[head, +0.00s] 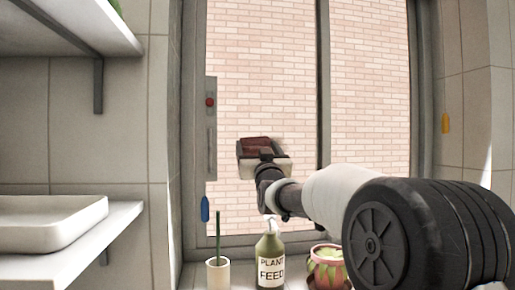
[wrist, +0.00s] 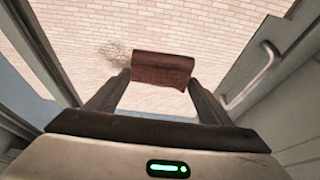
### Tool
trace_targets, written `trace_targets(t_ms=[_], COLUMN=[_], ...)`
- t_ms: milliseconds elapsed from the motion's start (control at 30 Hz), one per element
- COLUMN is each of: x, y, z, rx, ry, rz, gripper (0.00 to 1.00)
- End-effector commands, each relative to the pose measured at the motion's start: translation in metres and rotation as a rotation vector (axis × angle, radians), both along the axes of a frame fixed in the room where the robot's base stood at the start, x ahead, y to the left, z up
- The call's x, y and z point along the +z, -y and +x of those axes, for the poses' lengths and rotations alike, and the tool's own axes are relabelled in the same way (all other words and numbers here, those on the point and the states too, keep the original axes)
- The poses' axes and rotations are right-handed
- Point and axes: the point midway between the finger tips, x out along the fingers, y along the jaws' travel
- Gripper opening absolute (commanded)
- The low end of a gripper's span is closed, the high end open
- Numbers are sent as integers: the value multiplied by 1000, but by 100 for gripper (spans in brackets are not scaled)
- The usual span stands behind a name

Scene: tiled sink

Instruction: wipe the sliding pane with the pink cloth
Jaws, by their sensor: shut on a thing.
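My gripper (head: 262,160) is raised in front of the sliding pane (head: 262,60), through which a pale brick wall shows. It is shut on a dark reddish folded cloth (head: 256,145), which I take to be the pink cloth. In the wrist view the cloth (wrist: 162,68) sits between the two fingertips (wrist: 160,85), at the pane side. A greyish speckled smudge (wrist: 113,52) shows on the pane just left of the cloth. I cannot tell whether the cloth touches the glass.
A plate with a red button (head: 210,102) and a handle (head: 211,150) is on the left frame. Below my arm stand a plant feed bottle (head: 270,262), a white cup (head: 217,274) with a green stick, and a potted plant (head: 327,270). A basin (head: 45,225) is at left.

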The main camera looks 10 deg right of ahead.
Motion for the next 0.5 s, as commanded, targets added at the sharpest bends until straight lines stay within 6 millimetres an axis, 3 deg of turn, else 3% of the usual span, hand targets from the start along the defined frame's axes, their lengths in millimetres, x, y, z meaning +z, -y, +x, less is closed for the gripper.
trace_targets(t_ms=[500], x=[0], y=[0], z=[10], rx=[-1], ry=[0], rz=[0], gripper=[56])
